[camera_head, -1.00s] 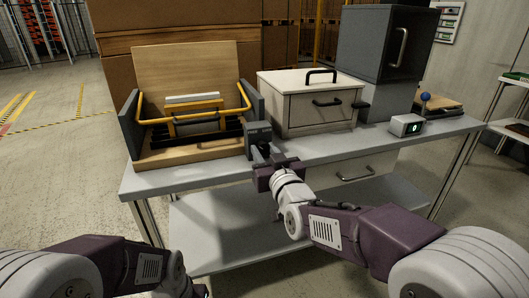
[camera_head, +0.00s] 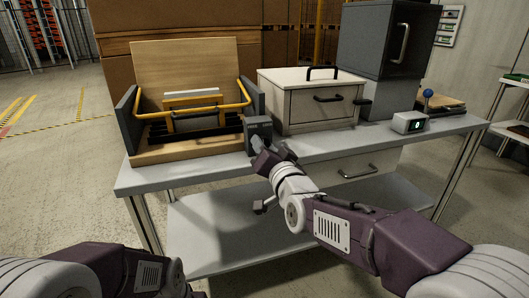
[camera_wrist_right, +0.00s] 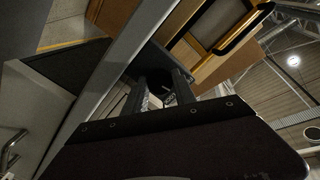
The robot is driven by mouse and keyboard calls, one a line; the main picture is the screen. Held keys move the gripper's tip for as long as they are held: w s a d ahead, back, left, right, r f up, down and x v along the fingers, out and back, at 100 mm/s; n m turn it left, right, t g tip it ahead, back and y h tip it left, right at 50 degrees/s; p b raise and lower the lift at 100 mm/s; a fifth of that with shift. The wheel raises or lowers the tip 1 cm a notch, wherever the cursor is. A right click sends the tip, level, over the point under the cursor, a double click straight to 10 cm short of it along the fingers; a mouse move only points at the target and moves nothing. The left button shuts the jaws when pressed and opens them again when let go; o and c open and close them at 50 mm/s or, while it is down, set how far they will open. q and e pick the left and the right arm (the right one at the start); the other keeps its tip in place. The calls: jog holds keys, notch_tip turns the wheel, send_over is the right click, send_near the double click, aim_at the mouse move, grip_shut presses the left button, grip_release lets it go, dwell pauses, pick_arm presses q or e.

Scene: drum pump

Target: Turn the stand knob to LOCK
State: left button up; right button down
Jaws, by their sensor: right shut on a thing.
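The stand knob is on a small dark grey box (camera_head: 257,127) at the front right corner of the wooden stand (camera_head: 190,150). In the head view my right gripper (camera_head: 257,143) is at the front of this box and hides most of the knob. In the right wrist view the two fingers of my right gripper (camera_wrist_right: 160,92) reach to the box and close around a dark knob (camera_wrist_right: 160,78). Pale lettering shows beside the knob, too small to read. My left arm shows at the lower left of the head view, but its gripper is out of frame.
A yellow bar (camera_head: 165,108) spans the stand. A lower shelf lies under the table.

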jog(key=m+b, duration=0.4)
jog(key=m, duration=0.2)
jog(key=shift+f, duration=0.2)
jog(key=m+b, duration=0.3)
jog(key=m, duration=0.1)
jog(key=shift+r, duration=0.15)
jog(key=shift+m, duration=0.5)
jog(key=c, duration=1)
grip_release()
jog(key=shift+r, duration=0.1)
jog(key=shift+s, duration=0.15)
